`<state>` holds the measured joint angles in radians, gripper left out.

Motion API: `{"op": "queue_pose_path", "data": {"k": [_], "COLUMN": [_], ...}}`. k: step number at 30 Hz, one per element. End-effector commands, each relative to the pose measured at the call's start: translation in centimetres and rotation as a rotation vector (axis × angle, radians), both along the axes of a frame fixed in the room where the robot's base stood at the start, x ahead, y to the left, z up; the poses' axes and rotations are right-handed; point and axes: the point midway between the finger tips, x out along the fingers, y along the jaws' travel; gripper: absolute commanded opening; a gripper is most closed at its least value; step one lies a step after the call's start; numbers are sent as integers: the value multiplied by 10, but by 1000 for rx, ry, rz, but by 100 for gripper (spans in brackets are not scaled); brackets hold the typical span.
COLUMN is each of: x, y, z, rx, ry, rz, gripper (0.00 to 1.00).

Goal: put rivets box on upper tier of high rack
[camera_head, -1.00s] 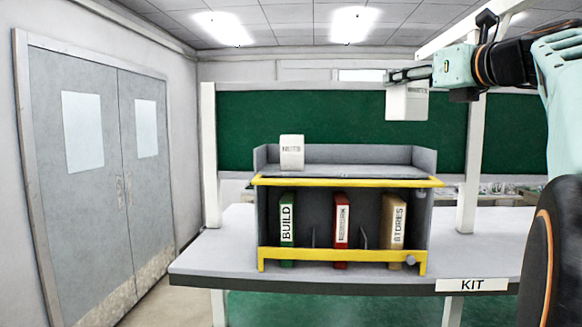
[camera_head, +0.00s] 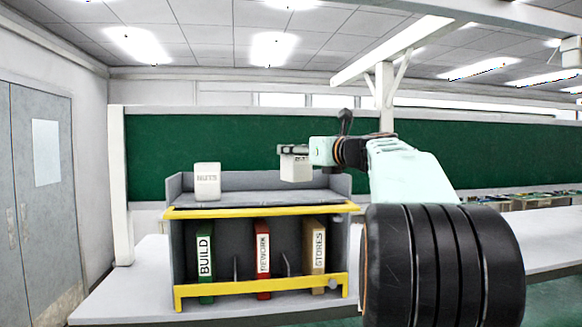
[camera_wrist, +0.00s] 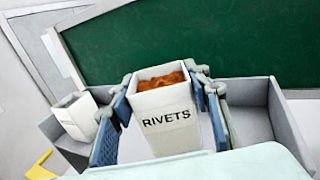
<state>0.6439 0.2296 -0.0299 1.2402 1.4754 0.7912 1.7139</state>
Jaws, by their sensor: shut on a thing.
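The white rivets box (camera_wrist: 165,117), labelled RIVETS and filled with brown-orange pieces, is between the fingers of my gripper (camera_wrist: 163,110) in the wrist view. My gripper is shut on it. In the head view the rivets box (camera_head: 296,168) hangs from my gripper (camera_head: 292,150) above the right part of the upper tier (camera_head: 268,198) of the grey rack. The box looks upright. I cannot tell exactly how far its base is above the tier.
A white NUTS box (camera_head: 207,181) stands on the left of the upper tier. Yellow rails (camera_head: 262,211) edge the rack. Green BUILD (camera_head: 205,256), red REWORK (camera_head: 263,259) and tan STORES (camera_head: 315,254) binders stand on the lower tier. The tier's right part looks bare.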

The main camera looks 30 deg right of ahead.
Motion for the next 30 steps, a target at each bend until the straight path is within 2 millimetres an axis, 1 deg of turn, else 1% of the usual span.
{"op": "queue_pose_path", "data": {"k": [2,5,9,12,20,24,25,29,30], "x": [3,11,10,10,10,10,10,10,10], "y": [0,-2,-2,-1,-2,-2,-2,-2,-2], "z": [-2,-13,-33,-40,-41,-46,-47,-46,-46], "rx": [1,3,3,1,0,0,1,1,0], "ry": [-3,-1,-1,-2,-3,-3,-1,-1,-1], "rz": [0,0,0,0,-1,-1,-1,-1,-1], "gripper": [6,6,6,6,6,6,45,60,62]}}
